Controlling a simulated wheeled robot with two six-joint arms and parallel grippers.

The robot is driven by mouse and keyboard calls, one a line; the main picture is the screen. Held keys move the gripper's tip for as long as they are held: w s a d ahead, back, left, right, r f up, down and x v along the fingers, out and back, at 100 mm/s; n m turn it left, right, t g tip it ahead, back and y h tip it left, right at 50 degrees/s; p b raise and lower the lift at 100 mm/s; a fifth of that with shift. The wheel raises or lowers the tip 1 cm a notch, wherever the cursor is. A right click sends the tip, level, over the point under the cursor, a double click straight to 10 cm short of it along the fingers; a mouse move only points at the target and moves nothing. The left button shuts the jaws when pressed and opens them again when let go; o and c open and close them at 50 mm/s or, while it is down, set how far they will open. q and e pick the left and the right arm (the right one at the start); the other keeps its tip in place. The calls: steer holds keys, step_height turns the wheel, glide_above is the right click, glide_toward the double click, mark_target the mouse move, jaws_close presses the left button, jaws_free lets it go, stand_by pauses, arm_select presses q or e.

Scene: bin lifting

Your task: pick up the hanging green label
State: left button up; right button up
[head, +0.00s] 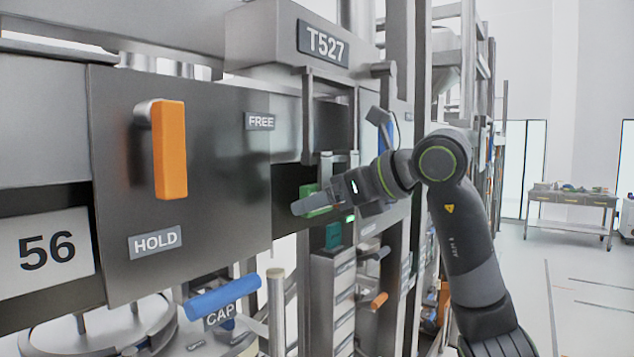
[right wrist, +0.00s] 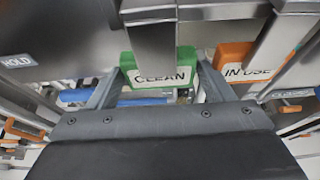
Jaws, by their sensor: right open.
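In that view my right gripper (right wrist: 160,88) is open, with one finger at each side of the label. I cannot tell whether either finger touches it. In the head view my right gripper (head: 306,205) reaches in from the right, and the green label (head: 318,198) shows partly behind it. My left gripper is in neither view.
An orange label (right wrist: 234,62) marked IN USE hangs just right of the green one. In the head view a dark panel with an orange handle (head: 170,150) and a HOLD plate (head: 155,241) is at left. A blue handle (head: 222,296) sticks out below. Open floor lies at far right.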

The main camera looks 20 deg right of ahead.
steer(key=shift+w+a, duration=0.1)
steer(key=c, duration=0.6)
steer(key=shift+c, duration=0.2)
steer(key=shift+r+b, duration=0.65)
steer(key=shift+b, duration=0.1)
steer(key=s+d+b, duration=0.6)
steer(key=s+d, duration=0.5)
steer(key=s, duration=0.3)
steer(key=shift+s+r, duration=0.15)
steer(key=shift+r, duration=0.25)
steer(key=shift+d+b, duration=0.2)
steer(key=shift+b, duration=0.15)
